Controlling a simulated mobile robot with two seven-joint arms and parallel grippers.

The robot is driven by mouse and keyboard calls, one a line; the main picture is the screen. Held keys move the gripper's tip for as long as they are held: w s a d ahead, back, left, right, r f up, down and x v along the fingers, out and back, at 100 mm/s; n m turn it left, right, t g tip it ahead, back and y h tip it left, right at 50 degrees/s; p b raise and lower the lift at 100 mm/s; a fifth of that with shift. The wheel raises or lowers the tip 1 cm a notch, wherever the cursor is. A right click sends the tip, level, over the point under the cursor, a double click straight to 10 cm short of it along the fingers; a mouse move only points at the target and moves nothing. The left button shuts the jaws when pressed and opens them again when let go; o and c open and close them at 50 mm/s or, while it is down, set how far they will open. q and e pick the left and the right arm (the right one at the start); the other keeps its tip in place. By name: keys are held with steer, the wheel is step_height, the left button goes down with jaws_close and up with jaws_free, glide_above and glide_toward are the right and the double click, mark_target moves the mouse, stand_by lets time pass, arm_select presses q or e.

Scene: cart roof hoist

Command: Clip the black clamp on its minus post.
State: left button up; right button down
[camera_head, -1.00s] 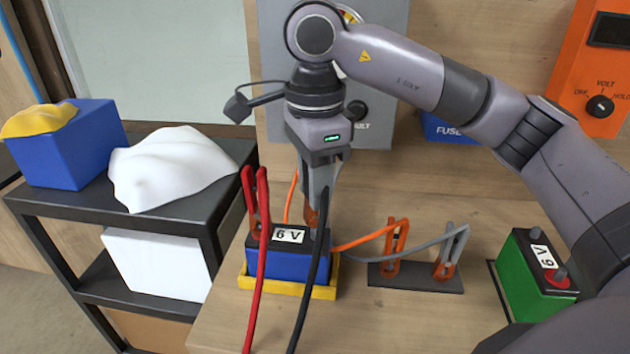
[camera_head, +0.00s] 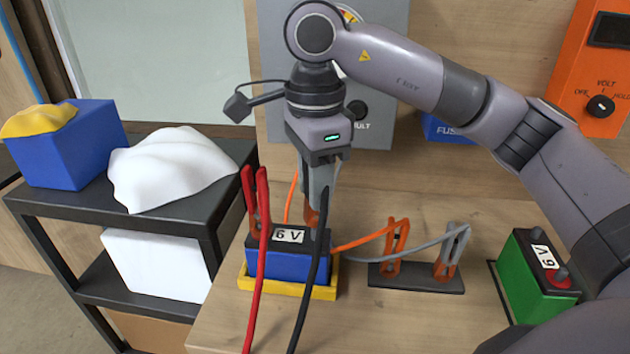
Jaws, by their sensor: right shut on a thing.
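A blue 6 V battery (camera_head: 290,266) with a black top sits in a yellow tray (camera_head: 288,291) on the wooden bench. The red clamp (camera_head: 253,196) stands upright at the battery's left end. My right gripper (camera_head: 319,196) is above the battery's right end, pointing down and shut on the black clamp (camera_head: 323,208). The black clamp's copper-coloured jaws (camera_head: 311,217) show just below the fingers, at the battery's top. The minus post is hidden behind the clamp and cable, so I cannot tell whether the jaws touch it. My left gripper is not in view.
A dark rack (camera_head: 415,281) holds two clips with orange and grey leads. A green 6 V battery (camera_head: 530,285) stands to its right. A black cart (camera_head: 200,206) with a white cloth (camera_head: 165,170) and blue box (camera_head: 65,150) is at left. Red and black cables hang in front.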

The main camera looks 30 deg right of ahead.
steer(key=shift+f+b, duration=1.35)
steer(key=shift+f, duration=0.25)
steer(key=c, duration=0.8)
jaws_free()
step_height(320, 180, up, 7)
steer(key=shift+r+p, duration=0.1)
steer(key=shift+p, duration=0.45)
